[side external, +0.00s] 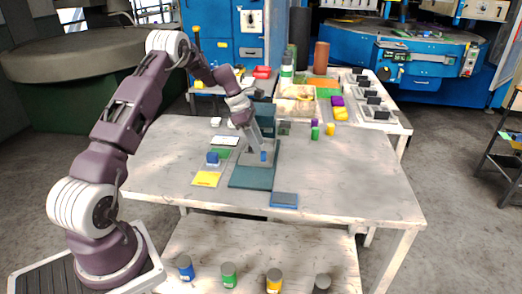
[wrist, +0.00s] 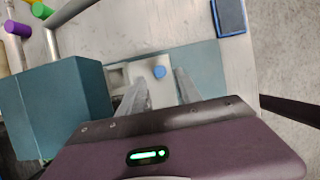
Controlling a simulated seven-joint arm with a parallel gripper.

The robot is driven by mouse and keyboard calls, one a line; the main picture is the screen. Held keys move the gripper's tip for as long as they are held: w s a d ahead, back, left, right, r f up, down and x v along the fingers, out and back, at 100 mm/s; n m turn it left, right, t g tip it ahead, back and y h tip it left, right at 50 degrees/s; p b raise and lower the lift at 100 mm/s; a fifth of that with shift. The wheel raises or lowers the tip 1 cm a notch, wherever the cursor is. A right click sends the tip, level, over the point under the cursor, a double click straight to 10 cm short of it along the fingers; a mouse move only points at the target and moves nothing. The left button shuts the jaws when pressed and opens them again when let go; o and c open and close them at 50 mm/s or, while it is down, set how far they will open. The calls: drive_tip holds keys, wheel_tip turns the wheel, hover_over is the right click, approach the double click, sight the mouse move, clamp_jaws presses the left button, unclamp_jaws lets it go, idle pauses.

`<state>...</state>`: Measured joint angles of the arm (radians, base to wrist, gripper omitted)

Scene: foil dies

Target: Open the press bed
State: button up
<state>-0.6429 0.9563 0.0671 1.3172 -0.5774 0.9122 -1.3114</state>
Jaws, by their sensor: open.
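The press (side external: 252,178) stands on the table, with a teal base and a teal upright block behind. The upright block (wrist: 62,105) fills the left of the wrist view. On the base is a pale grey bed piece (wrist: 137,72) with a small blue knob (wrist: 159,72); the knob also shows in the side view (side external: 263,155). My gripper (side external: 257,149) points down at the press beside the knob. In the wrist view my gripper (wrist: 160,80) has its fingers apart, with the knob between or just beyond the tips. I cannot tell whether they touch it.
A yellow card (side external: 207,179), a blue block (side external: 212,158) and a green plate (side external: 221,153) lie left of the press. A dark blue pad (side external: 284,200) lies at the front edge. Coloured pieces and a bin (side external: 297,107) stand behind. The table's right side is clear.

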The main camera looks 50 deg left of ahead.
drive_tip(key=x, duration=0.3)
drive_tip(key=shift+w+d+f, duration=0.1)
drive_tip(key=shift+d+f, duration=0.05)
drive_tip(key=shift+f, duration=0.1)
drive_tip(key=shift+c, duration=0.4)
clamp_jaws()
drive_tip(key=shift+r, duration=0.1)
idle(0.7)
